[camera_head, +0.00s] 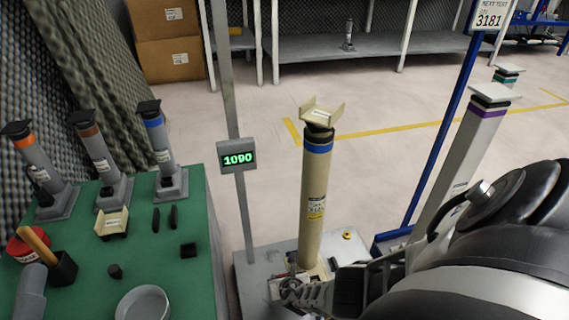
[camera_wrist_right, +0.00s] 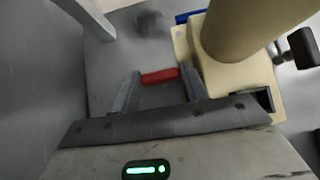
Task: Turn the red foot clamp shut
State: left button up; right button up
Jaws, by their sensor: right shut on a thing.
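The red foot clamp (camera_wrist_right: 160,76) shows in the right wrist view as a short red bar beside the beige foot (camera_wrist_right: 222,78) of a post. My right gripper (camera_wrist_right: 160,84) is shut on it, one finger at each end of the bar. In the head view my right gripper (camera_head: 292,287) reaches in from the right, low at the post's foot, and hides the clamp there. The beige post (camera_head: 314,205) stands upright with a blue band and a cradle-shaped top (camera_head: 322,113).
A green table (camera_head: 200,275) at left carries several grey posts, a black holder (camera_head: 63,268) and a round dish (camera_head: 143,303). A grey pole with a display (camera_head: 238,157) reading 1090 stands left of the beige post. A blue pole (camera_head: 443,130) stands to its right.

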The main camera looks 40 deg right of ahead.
dwell(0.3)
jog(key=o, duration=0.7)
